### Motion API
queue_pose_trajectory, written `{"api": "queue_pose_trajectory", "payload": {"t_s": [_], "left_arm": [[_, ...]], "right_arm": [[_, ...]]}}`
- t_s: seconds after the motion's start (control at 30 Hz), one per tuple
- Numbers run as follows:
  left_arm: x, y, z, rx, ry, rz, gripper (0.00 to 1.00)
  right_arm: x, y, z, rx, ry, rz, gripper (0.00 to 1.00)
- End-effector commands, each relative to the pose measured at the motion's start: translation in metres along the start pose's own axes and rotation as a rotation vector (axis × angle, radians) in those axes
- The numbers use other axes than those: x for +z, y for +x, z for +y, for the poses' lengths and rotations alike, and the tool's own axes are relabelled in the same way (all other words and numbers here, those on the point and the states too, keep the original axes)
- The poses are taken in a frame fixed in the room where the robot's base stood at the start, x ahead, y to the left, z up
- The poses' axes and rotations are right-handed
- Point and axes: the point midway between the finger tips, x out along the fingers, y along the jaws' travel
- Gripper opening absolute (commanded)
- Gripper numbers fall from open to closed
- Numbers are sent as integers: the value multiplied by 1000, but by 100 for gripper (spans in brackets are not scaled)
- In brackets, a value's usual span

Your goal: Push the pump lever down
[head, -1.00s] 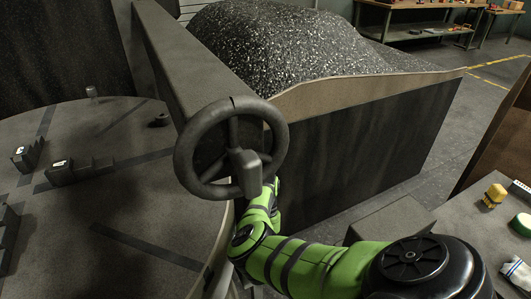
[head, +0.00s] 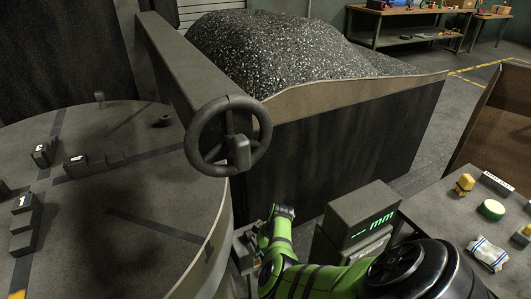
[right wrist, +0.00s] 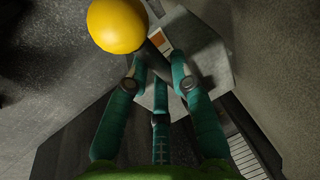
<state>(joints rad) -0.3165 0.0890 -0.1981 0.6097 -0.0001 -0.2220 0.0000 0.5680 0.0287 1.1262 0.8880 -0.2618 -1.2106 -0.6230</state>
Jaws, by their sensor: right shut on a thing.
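In the right wrist view, a yellow ball knob (right wrist: 117,25) stands at the upper left. A dark lever shaft (right wrist: 157,66) runs from it down between my teal fingers. My right gripper (right wrist: 160,72) is shut on the lever shaft, below the knob. A pale grey base lies behind the fingers. In the head view, my green right arm reaches down beside the round table, with its wrist low near a small grey housing (head: 241,252). The lever and fingers cannot be made out there. My left gripper is not in view.
A handwheel (head: 228,136) stands above my right arm, on the bin's beam. A grey box with a green-lit display (head: 362,215) is right of the wrist. The round table (head: 120,240) carries dark stepped blocks. A bench (head: 440,215) at right holds a yellow-topped item and a green-topped item.

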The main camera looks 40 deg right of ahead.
Motion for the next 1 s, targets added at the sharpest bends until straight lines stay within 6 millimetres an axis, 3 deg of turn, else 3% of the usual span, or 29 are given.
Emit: {"api": "queue_pose_trajectory", "payload": {"t_s": [0.1,0.33,0.7,0.73,0.77,0.8,1.0], "left_arm": [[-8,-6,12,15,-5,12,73],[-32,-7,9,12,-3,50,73],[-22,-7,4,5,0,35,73],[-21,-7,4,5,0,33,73],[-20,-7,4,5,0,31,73],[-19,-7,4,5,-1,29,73],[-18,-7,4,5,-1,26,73]], "right_arm": [[3,3,2,2,-11,36,0],[3,8,3,0,-19,79,0],[2,9,3,0,-19,85,0],[2,9,3,0,-19,85,32],[2,9,3,0,-19,85,44],[2,9,3,0,-19,84,48],[2,9,3,-1,-18,84,48]]}}
